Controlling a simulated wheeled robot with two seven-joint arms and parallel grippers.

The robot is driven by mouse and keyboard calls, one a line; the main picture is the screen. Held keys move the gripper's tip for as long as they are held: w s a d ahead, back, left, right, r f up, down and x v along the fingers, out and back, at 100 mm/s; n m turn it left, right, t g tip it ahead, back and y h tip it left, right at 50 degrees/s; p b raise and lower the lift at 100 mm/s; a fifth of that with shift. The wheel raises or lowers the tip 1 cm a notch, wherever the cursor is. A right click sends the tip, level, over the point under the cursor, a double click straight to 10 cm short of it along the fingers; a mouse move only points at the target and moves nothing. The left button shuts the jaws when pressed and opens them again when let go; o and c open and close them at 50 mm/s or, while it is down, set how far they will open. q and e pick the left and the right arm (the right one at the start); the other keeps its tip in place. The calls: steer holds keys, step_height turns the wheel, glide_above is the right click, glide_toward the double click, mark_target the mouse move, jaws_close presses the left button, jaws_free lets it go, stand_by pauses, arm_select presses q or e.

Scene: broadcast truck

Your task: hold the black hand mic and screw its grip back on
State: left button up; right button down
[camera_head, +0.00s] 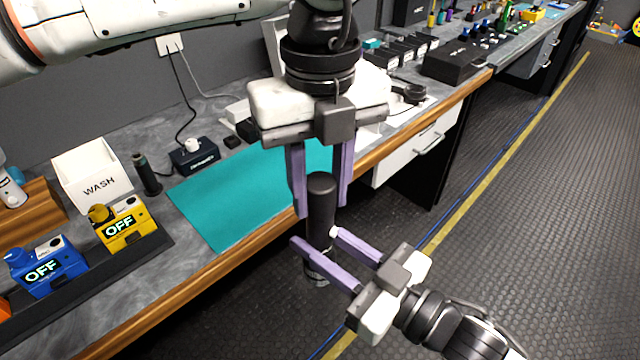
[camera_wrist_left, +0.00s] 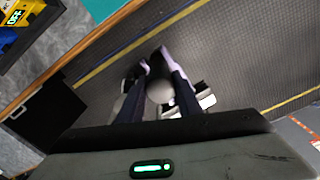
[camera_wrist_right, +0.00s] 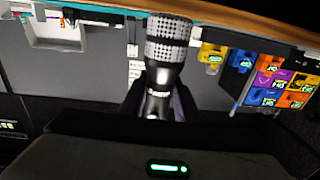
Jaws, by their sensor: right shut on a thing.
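The black hand mic (camera_head: 320,215) hangs upright over the floor beside the desk edge, its silver mesh head down. The mesh head shows in the right wrist view (camera_wrist_right: 166,42). My right gripper (camera_head: 315,238) comes from the lower right, its purple fingers shut on the mic body. My left gripper (camera_head: 321,208) points down from above, with a finger on each side of the mic's upper black end. That rounded end shows between the fingers in the left wrist view (camera_wrist_left: 159,91). I cannot tell whether the left fingers press on it, or where grip and body meet.
The desk with a wooden edge (camera_head: 225,265) runs along the left. A teal mat (camera_head: 225,200), a white WASH box (camera_head: 92,180) and yellow (camera_head: 128,232) and blue (camera_head: 45,270) OFF units are on it. The floor (camera_head: 540,200) at right is clear.

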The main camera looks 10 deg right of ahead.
arm_select(q)
steer(key=c, duration=0.3)
steer(key=m, duration=0.6)
steer(key=shift+c, duration=0.2)
steer(key=m, duration=0.4)
steer(key=shift+m, duration=0.3)
steer(key=m, duration=0.8)
steer(key=shift+m, duration=0.4)
steer(key=m, duration=1.1)
steer(key=shift+m, duration=0.3)
steer(key=o, duration=1.3)
steer(key=shift+c, duration=0.2)
